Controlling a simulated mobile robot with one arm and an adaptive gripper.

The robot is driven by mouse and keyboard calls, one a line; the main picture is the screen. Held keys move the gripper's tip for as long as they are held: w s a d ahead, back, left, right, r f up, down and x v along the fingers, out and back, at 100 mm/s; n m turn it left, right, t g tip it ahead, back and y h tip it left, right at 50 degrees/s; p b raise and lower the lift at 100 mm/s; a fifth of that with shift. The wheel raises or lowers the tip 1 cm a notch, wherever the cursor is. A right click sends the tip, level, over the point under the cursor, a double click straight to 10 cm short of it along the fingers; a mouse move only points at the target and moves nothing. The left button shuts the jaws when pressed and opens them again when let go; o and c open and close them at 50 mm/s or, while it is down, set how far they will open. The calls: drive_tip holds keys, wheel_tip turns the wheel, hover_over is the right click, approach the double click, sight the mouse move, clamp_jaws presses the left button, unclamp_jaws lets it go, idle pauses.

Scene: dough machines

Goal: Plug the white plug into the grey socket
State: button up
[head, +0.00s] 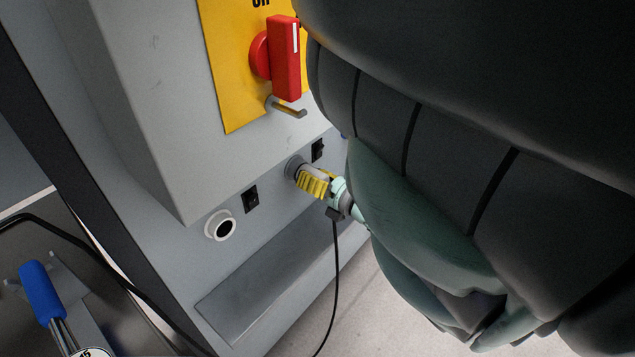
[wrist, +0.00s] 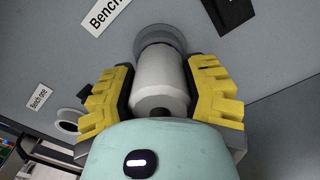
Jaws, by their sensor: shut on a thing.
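The white plug (wrist: 158,80) is a pale cylinder, held between the yellow-padded fingers of my gripper (wrist: 162,72). In the head view my gripper (head: 314,180) is at the machine's front panel, right at the grey socket (head: 292,166). The plug's far end lines up with the grey socket's round ring (wrist: 160,36) in the wrist view and appears to meet it. How deep it sits in the socket I cannot tell. The fingers and my arm hide most of the plug in the head view.
A white round socket (head: 221,226) is lower left on the panel. Black switches (head: 251,200) sit beside the sockets. A red switch (head: 285,58) on a yellow plate (head: 229,70) is above. A thin black cable (head: 336,275) hangs below my gripper. A blue-handled tool (head: 42,290) lies left.

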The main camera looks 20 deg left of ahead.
idle(0.4)
drive_tip(key=o, duration=1.7)
drive_tip(key=shift+a, duration=0.1)
drive_tip(key=shift+c, duration=0.2)
drive_tip(key=shift+d, duration=0.4)
drive_tip(key=shift+p+v, duration=0.6)
drive_tip(key=shift+v, duration=0.5)
drive_tip(key=shift+s+d, duration=0.15)
drive_tip(key=shift+d, duration=0.15)
drive_tip(key=shift+s+d, duration=0.1)
drive_tip(key=shift+d, duration=0.25)
drive_tip(key=shift+d, duration=0.1)
